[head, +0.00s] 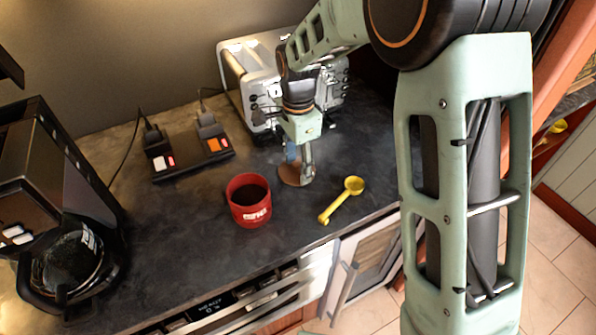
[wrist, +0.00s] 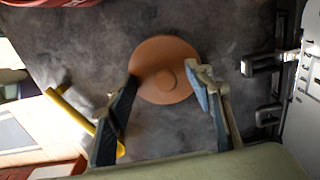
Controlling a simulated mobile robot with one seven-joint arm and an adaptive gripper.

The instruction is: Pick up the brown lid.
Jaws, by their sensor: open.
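The brown lid (wrist: 152,60) is a round disc with a small raised knob at its middle, lying on the dark countertop. In the head view the lid (head: 290,176) is partly hidden behind my gripper. My gripper (head: 300,172) points down over the lid. In the wrist view my gripper (wrist: 164,82) is open, with one finger at the lid's left edge and the other at its right edge, the knob between them. Nothing is held. I cannot tell whether the fingertips touch the lid.
A red mug (head: 249,202) stands left of the lid, and a yellow scoop (head: 342,200) lies to its right. A toaster (head: 262,70) stands close behind. A power strip (head: 190,156) and a coffee maker (head: 60,220) are to the left. The counter's front edge is near.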

